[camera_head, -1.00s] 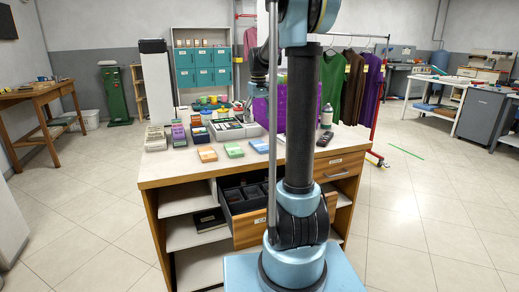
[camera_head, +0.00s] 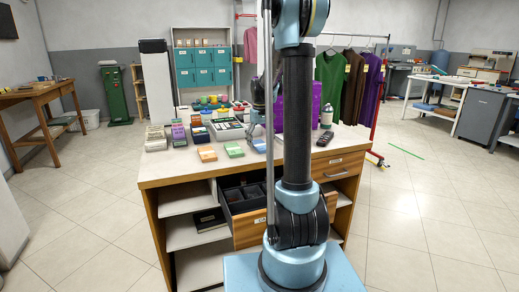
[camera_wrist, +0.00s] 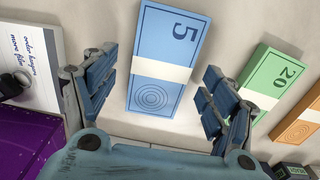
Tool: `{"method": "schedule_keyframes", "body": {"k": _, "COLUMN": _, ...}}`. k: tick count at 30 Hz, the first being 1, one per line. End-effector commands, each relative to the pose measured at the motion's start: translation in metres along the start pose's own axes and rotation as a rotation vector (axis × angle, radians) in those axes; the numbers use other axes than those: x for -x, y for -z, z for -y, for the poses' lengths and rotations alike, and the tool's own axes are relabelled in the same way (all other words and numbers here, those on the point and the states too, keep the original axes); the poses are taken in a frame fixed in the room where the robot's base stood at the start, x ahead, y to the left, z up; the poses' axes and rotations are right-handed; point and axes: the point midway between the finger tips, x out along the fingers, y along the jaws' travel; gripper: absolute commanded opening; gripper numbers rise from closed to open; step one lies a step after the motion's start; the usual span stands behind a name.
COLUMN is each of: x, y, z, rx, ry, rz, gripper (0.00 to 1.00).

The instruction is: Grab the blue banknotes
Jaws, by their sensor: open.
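The blue banknotes (camera_wrist: 163,60), a stack marked 5 with a white paper band, lie on the counter (camera_head: 180,174). In the head view the blue banknotes (camera_head: 259,146) are at the right of a row of note stacks, close to my column. My gripper (camera_wrist: 157,88) is open and empty above them. In the wrist view its fingers stand on either side of the stack's lower half, with gaps on both sides. In the head view my gripper (camera_head: 255,124) is small, just behind the stack.
Green notes (camera_wrist: 277,82) and orange notes (camera_wrist: 300,122) lie to the right in the wrist view. A purple box (camera_wrist: 30,140) and a printed card (camera_wrist: 30,55) are at its left. The drawer (camera_head: 243,200) below the counter is open.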

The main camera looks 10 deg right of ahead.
Motion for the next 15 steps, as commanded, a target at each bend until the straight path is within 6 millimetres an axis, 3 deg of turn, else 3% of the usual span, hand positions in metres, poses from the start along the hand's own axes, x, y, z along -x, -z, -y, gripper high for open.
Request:
{"method": "schedule_keyframes", "body": {"k": 10, "x": -0.0064, "y": -0.0004, "z": 0.0005, "rx": 0.0, "ry": 0.0, "rz": 0.0, "gripper": 0.75}}
{"method": "schedule_keyframes", "body": {"k": 15, "x": -0.0064, "y": -0.0002, "z": 0.0007, "rx": 0.0, "ry": 0.0, "rz": 0.0, "gripper": 0.37}}
